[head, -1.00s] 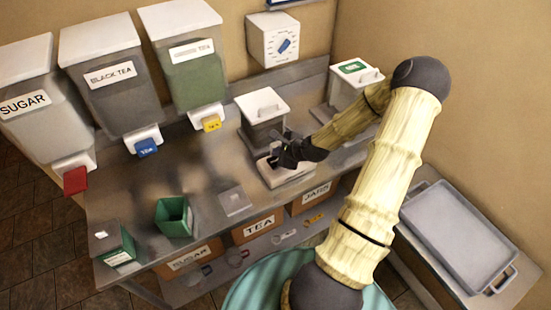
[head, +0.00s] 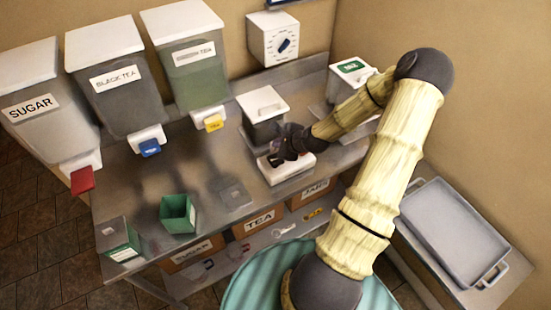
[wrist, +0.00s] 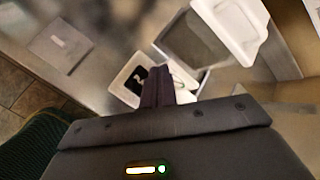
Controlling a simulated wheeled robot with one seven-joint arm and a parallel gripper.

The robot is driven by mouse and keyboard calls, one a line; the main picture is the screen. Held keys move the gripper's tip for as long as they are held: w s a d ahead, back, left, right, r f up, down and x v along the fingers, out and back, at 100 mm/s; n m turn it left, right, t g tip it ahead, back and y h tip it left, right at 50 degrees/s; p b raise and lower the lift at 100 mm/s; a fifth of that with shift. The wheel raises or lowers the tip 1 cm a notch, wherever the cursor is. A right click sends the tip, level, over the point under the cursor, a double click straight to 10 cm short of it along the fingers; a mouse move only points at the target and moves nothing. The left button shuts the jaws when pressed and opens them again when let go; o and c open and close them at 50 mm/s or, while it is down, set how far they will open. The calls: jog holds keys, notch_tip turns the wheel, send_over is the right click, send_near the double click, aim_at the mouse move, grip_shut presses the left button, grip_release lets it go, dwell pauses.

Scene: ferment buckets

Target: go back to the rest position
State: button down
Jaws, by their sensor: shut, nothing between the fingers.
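My gripper (head: 278,158) is in the middle of the head view, over a small white device (head: 288,172) on the metal bench. The wrist view shows its dark fingers (wrist: 157,88) together, with nothing between them. Beyond the fingertips, the wrist view shows the white device (wrist: 130,78) with a dark mark on its top. I cannot tell whether the fingers touch it. My arm reaches in from the lower right and bends down to the bench.
Sugar (head: 45,110), black tea (head: 115,90) and green (head: 195,75) dispensers stand at the back left. A lidded grey bin (head: 263,115) is just behind my gripper. A green open box (head: 178,213) stands front left. A grey tray (head: 455,235) lies at the right.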

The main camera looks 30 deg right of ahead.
dwell(0.5)
jog(key=s+a+r+n+g+h+b, duration=0.1)
jog(key=s+a+r+n+g+b, duration=0.1)
jog(key=s+a+r+n, duration=0.3)
jog(key=s+a+r+n+g+h+b, duration=0.1)
jog(key=s+a+r+n+g, duration=0.3)
jog(key=s+a+n, duration=0.6)
notch_tip(320, 180, up, 2)
jog(key=s+n+b, duration=0.1)
jog(key=s+n, duration=0.1)
jog(key=n, duration=0.7)
jog(key=shift+s+a, duration=0.3)
jog(key=shift+a, duration=0.1)
jog(key=shift+r, duration=0.1)
